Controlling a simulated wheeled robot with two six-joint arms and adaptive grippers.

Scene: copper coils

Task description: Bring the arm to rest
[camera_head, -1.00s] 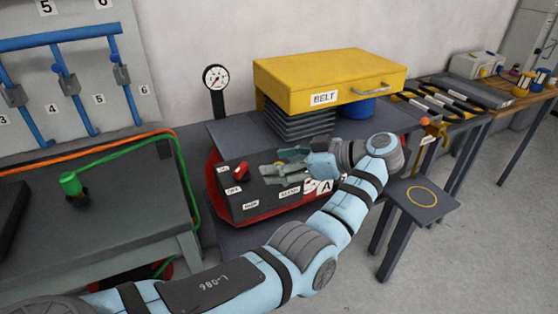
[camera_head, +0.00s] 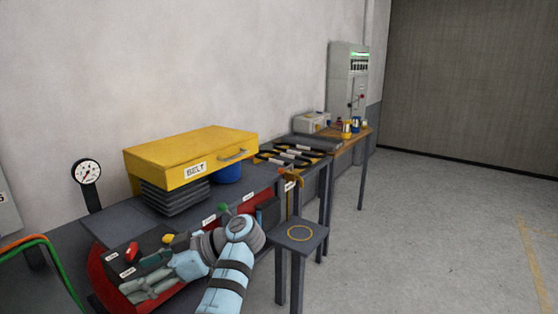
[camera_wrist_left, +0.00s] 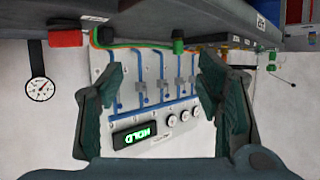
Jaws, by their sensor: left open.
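My left arm reaches in from the bottom of the head view. My right gripper is not in view.
A small stool-like stand (camera_head: 301,237) with a yellow ring is to the right. A pressure gauge (camera_head: 87,173) is at the left. Open floor (camera_head: 430,240) lies at the right.

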